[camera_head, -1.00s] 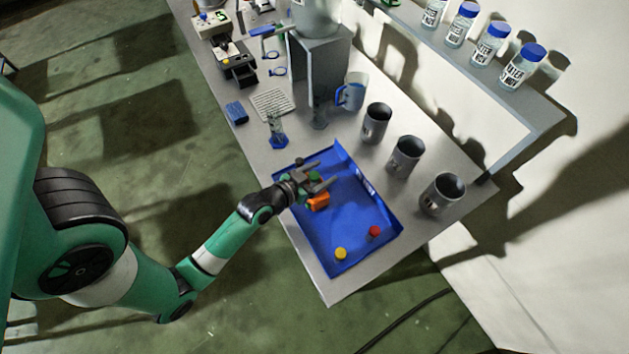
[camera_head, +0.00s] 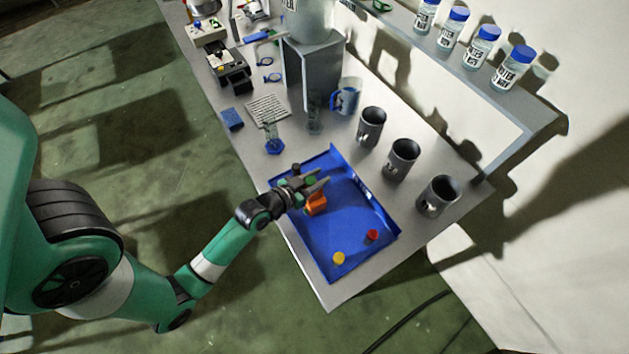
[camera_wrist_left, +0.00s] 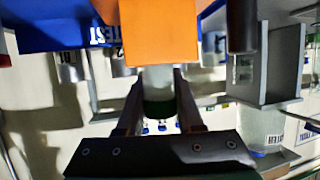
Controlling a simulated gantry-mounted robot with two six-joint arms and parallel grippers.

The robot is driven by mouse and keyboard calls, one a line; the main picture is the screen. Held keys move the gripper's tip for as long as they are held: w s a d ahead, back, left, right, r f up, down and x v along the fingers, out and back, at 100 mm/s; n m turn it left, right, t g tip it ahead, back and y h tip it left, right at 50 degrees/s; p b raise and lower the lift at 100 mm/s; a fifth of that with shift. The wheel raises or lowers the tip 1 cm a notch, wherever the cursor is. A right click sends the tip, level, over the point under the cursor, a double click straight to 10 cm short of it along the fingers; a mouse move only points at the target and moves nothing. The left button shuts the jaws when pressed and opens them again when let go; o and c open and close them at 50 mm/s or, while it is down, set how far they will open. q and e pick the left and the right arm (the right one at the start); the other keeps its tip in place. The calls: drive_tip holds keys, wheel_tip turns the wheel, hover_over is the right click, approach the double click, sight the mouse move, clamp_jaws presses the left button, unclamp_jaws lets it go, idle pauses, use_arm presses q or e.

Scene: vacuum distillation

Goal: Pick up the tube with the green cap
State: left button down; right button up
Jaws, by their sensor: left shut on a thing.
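My left gripper (camera_head: 312,187) is over the left part of the blue tray. It is shut on the tube with the green cap (camera_head: 310,180). In the left wrist view, the clear tube (camera_wrist_left: 157,79) is between the two fingers, with its green cap (camera_wrist_left: 158,108) close to the palm. The orange rack (camera_head: 316,206) is just below the fingers. In the left wrist view the orange rack (camera_wrist_left: 160,32) covers the far end of the tube. I cannot tell whether the rack touches the tray floor. My right gripper is out of view.
The blue tray (camera_head: 350,215) also holds a red cap (camera_head: 372,236) and a yellow cap (camera_head: 338,258). Several dark grey cups (camera_head: 402,160) stand along the tray's far side. A clear cylinder with a blue base (camera_head: 273,143) stands behind the tray.

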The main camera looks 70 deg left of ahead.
use_arm(q)
wheel_tip(320, 180, up, 10)
drive_tip(key=p, duration=0.3)
